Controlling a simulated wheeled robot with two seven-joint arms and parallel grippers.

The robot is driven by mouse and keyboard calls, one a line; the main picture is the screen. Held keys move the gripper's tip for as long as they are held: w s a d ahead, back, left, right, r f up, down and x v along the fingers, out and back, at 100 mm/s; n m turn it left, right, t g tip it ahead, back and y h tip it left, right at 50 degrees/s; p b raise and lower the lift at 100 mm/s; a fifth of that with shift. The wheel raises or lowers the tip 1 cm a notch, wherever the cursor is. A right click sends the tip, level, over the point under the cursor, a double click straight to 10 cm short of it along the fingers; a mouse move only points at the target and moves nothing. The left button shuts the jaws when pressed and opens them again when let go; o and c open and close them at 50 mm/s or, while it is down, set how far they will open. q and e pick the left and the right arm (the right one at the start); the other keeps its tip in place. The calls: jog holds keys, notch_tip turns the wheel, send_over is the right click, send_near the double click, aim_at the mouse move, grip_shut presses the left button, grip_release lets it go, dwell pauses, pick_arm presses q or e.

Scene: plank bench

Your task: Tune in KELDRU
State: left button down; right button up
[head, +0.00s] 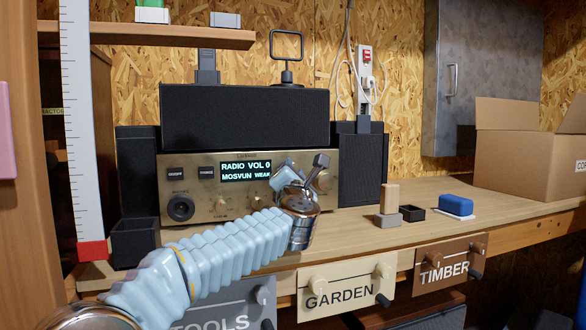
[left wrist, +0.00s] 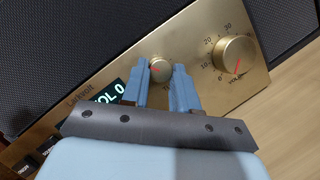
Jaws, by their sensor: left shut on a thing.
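The brass-fronted radio (head: 200,188) stands at the back of the bench. Its lit display (head: 246,171) reads "RADIO VOL 0" and "MOSVUN WEAK". My left gripper (head: 302,172) is at the right part of the front panel. In the left wrist view its two fingers (left wrist: 160,82) are shut on a small knob (left wrist: 158,67) with a red pointer, between the display (left wrist: 107,95) and the larger volume knob (left wrist: 235,56). In the head view the gripper hides the small knob. The volume knob (head: 323,181) is right beside the gripper. My right gripper is not in view.
Black speakers (head: 361,168) flank the radio. Wooden and grey blocks (head: 389,200), a black tray (head: 411,214) and a blue block (head: 456,205) lie right on the bench. A cardboard box (head: 520,155) stands farther right.

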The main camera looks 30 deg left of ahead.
pick_arm(q)
jog(key=shift+m, duration=0.5)
jog(key=c, duration=0.9)
grip_release()
jog(key=shift+o, duration=0.2)
jog(key=b+v, duration=0.3)
jog(key=v, duration=0.9)
jog(key=shift+s+d, duration=0.1)
jog(key=shift+s, duration=0.2)
jog(key=shift+s+d+f, duration=0.1)
jog(key=shift+s+d, duration=0.25)
jog(key=shift+s, duration=0.15)
